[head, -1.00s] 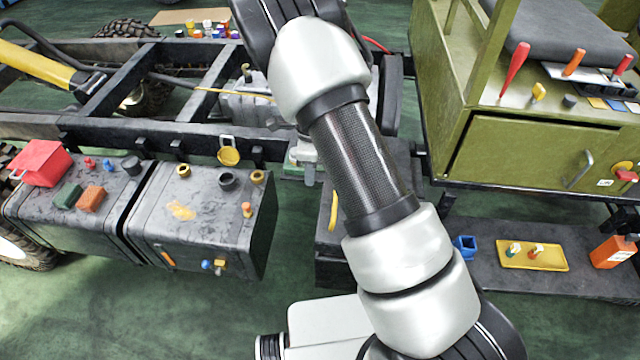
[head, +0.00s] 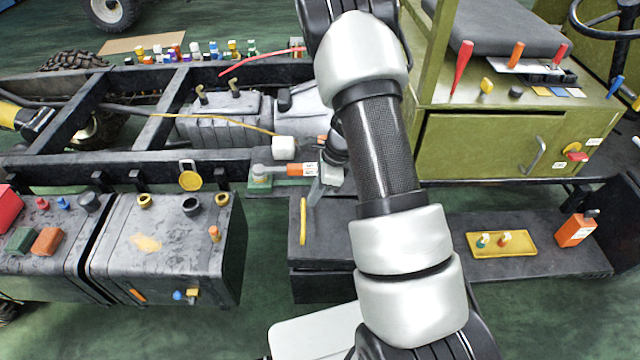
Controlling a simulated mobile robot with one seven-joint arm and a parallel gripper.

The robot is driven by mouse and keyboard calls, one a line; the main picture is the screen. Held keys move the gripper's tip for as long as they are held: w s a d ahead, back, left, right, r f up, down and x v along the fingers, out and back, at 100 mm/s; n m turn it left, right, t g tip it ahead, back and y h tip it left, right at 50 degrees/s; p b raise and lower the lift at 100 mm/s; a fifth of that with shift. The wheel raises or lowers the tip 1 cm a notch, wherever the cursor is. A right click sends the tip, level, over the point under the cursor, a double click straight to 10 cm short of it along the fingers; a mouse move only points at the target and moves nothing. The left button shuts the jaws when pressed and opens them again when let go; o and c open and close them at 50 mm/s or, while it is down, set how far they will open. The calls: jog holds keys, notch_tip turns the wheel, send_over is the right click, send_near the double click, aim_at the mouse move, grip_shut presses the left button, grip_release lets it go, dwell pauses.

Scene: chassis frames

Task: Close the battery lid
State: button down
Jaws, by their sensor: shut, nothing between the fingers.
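A dark box (head: 322,283), which looks like the battery box, stands low in the middle, left of my arm. Its dark lid (head: 328,235) lies over the top and has a yellow handle (head: 303,222). A seam shows between lid and box, but I cannot tell whether the lid is fully down. The right side of the box is hidden behind my arm.
Left is a dark tank (head: 165,240) with caps. Behind the box are a frame rail (head: 130,170) and an orange-and-white item (head: 300,169). At right, a green cabinet (head: 490,145) stands above a low shelf with a yellow tray (head: 500,244) and orange container (head: 577,229).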

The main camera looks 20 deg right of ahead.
aim_at(304, 216)
jog(key=shift+x, duration=2.65)
jog(key=shift+h, duration=0.5)
jog(key=b+x, duration=0.2)
jog(key=x, duration=0.3)
jog(key=shift+w+a, duration=0.1)
jog(key=shift+a, duration=0.05)
jog(key=shift+s, duration=0.2)
jog(key=shift+f, duration=0.15)
jog(key=w+a+p+v, duration=0.1)
jog(key=p+v, duration=0.2)
jog(key=v, duration=1.2)
